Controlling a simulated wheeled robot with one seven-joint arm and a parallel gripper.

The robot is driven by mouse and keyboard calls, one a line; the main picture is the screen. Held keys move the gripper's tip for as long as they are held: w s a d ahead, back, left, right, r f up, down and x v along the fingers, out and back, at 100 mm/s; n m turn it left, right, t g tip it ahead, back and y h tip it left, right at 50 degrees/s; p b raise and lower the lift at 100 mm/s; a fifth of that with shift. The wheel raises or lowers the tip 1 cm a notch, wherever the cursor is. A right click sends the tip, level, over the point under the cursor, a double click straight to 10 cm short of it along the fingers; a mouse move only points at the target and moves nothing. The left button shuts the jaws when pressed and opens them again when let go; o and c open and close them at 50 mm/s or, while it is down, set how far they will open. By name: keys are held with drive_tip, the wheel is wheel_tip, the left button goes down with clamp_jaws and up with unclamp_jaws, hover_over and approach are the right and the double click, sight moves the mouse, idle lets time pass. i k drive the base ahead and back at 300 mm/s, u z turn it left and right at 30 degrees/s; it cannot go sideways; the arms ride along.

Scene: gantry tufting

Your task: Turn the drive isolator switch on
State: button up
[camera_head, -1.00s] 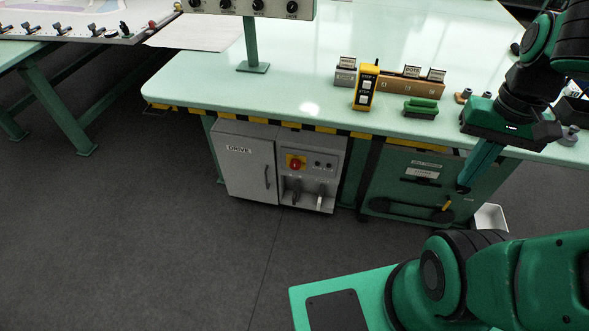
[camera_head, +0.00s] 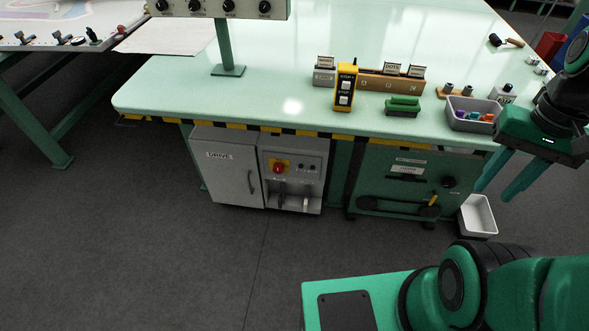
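The panel adjoins a grey cabinet door marked DRIVE (camera_head: 228,190). I cannot read the switch's position at this size. Two lever-like handles (camera_head: 282,194) are below the switch. My gripper (camera_head: 494,193) is at the right side of the view, well to the right of the switch. Its two green fingers point down and left, with a gap between them and nothing held.
A green unit with a crank (camera_head: 405,208) stands right of the panel, with a white bin (camera_head: 478,216) on the floor beside it. A yellow pendant (camera_head: 345,88), a green-handled block (camera_head: 403,107) and a grey tray (camera_head: 473,103) are on the table. The floor before the panel is clear.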

sight(278, 168)
drive_tip(key=z, duration=0.05)
drive_tip(key=k, duration=1.45)
drive_tip(key=u, duration=0.7)
drive_tip(key=i, duration=1.5)
drive_tip(key=u, duration=0.05)
